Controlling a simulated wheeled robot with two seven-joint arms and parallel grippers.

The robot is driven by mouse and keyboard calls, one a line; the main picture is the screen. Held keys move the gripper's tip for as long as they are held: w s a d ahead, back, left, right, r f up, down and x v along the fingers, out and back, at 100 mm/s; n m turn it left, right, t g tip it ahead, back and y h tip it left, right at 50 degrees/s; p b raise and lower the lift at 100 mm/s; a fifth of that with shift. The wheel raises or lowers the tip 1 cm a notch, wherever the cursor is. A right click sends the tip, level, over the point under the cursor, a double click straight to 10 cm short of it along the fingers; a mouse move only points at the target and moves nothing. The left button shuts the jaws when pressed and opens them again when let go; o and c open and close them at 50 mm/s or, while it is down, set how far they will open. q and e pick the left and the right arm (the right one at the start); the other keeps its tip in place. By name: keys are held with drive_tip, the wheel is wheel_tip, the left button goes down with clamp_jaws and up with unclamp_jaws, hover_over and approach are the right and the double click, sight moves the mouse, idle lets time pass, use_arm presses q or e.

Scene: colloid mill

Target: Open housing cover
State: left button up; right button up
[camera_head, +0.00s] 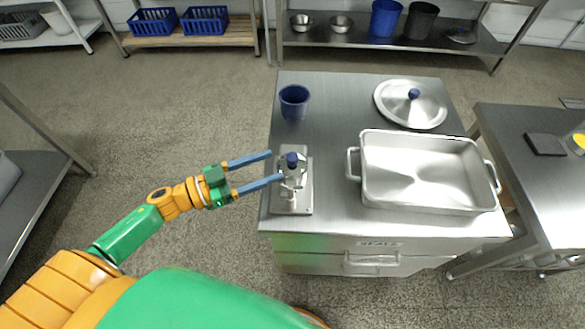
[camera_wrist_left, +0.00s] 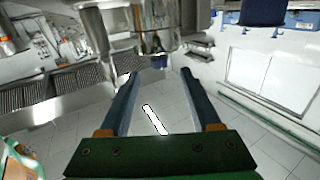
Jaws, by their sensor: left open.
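The small colloid mill (camera_head: 304,190) stands on a metal base plate near the left edge of the steel cabinet top. I cannot make out the housing cover as a separate part. My left gripper (camera_head: 276,167) is open, its two long blue-grey fingers pointing right. The nearer fingertip overlaps the mill's left side in the head view; whether it touches is unclear. In the left wrist view, the open fingers (camera_wrist_left: 157,73) have nothing between them, and a shiny metal body (camera_wrist_left: 150,20) hangs into the top of the picture. My right gripper is not in view.
A blue cup (camera_head: 294,101) stands behind the mill. A large steel tray (camera_head: 428,205) lies to its right, with a round lid (camera_head: 411,103) with a blue knob behind. A second steel table (camera_head: 510,130) is at right. The floor at left is clear.

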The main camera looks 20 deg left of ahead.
sight(293, 156)
use_arm(q)
drive_tip(key=x, duration=0.6)
drive_tip(key=shift+w+d+r+p, duration=0.15)
drive_tip(key=shift+w+d+p, duration=0.15)
drive_tip(key=shift+p, duration=0.1)
drive_tip(key=shift+s, duration=0.1)
clamp_jaws()
idle(0.8)
